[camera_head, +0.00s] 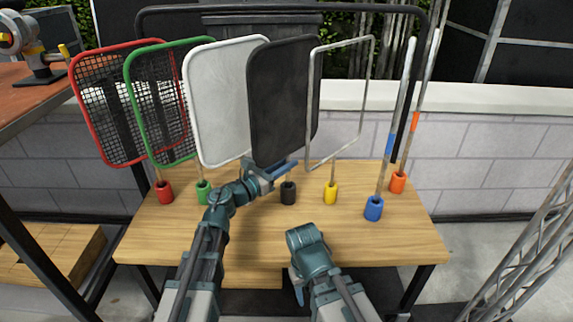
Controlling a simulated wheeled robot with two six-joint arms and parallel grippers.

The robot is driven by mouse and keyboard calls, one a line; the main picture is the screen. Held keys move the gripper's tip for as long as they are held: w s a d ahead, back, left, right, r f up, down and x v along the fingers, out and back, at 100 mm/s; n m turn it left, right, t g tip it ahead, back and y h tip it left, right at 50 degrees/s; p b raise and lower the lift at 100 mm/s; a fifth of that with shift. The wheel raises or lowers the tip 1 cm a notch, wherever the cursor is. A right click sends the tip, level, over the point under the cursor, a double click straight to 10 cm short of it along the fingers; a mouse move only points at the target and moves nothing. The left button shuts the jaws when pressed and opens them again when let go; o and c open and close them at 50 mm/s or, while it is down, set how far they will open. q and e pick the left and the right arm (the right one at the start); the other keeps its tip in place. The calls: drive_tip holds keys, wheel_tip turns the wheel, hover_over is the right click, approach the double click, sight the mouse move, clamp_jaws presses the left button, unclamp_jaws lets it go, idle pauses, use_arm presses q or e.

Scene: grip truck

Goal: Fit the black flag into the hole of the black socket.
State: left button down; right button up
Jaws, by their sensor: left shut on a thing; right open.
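The black flag (284,100) is a dark rounded panel, held upright with a slight tilt above the table. My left gripper (284,168) is shut on it at its lower end, which the gripper largely hides. The black socket (288,196) stands on the wooden table just below and slightly right of the flag's bottom. The flag and the socket look apart, and no pole shows in the socket. My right gripper (297,286) is open and empty, low over the table's front edge.
Red (165,193), green (203,194), yellow (330,194), blue (374,209) and orange (397,183) sockets hold poles. The white flag (222,110) stands close left of the black one, and the yellow socket's clear-framed flag close right. The wooden table (400,240) is bare at front right.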

use_arm(q)
drive_tip(key=shift+f, duration=0.1)
drive_tip(key=c, duration=0.7)
unclamp_jaws()
drive_tip(key=shift+c, duration=0.2)
drive_tip(key=v, duration=1.3)
drive_tip(key=shift+s+a+b, duration=0.3)
drive_tip(key=shift+b, duration=0.15)
